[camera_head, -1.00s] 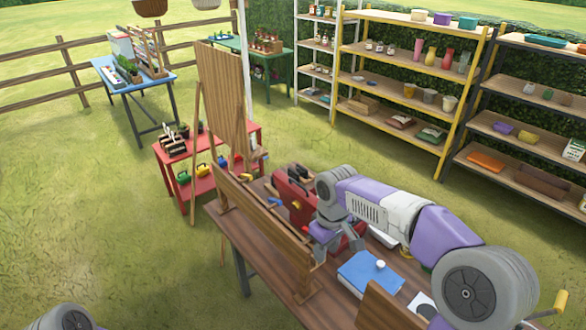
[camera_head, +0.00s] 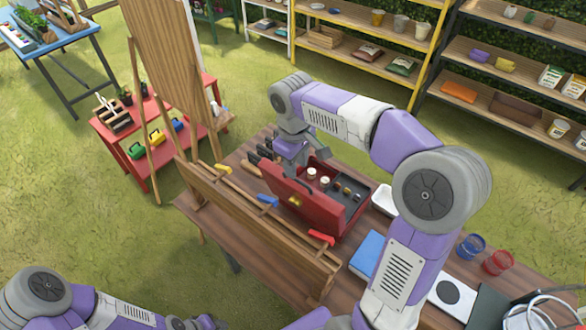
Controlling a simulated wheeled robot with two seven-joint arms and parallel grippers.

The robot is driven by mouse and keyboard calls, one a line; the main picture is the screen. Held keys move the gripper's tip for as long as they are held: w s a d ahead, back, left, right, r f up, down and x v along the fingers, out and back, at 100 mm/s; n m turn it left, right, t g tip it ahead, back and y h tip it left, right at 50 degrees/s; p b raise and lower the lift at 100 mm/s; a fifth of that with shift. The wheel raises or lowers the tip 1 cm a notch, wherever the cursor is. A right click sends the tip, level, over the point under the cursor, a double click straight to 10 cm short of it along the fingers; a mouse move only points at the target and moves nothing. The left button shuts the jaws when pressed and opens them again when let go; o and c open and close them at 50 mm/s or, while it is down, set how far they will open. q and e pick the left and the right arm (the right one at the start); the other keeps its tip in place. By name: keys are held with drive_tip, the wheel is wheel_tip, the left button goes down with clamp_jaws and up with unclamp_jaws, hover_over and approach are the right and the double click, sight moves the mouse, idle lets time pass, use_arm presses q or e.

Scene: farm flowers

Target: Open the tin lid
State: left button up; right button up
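The red tin (camera_head: 335,213) stands on the wooden table, right of the wooden rail. Its inside is exposed: a dark tray with small white-topped pots and other small items. A red panel with a yellow clasp faces the rail; I cannot tell how far it is tilted. My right gripper (camera_head: 297,158) points down at the tin's far left end. Its fingertips are small and partly hidden, so contact and opening are unclear. My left gripper (camera_head: 188,322) is only partly in view at the bottom edge, away from the tin.
The wooden rail (camera_head: 255,222) runs along the table's left edge. Blue (camera_head: 267,200) and red (camera_head: 321,237) handled tools lie near it. A white dish (camera_head: 384,199), a blue flat object (camera_head: 368,252), and blue (camera_head: 471,246) and red (camera_head: 498,262) cups stand right of the tin.

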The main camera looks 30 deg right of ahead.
sight(296, 180)
wheel_tip(296, 180, down, 5)
drive_tip(key=shift+w+d+r, duration=0.1)
drive_tip(key=shift+c, duration=0.3)
clamp_jaws()
idle(1.2)
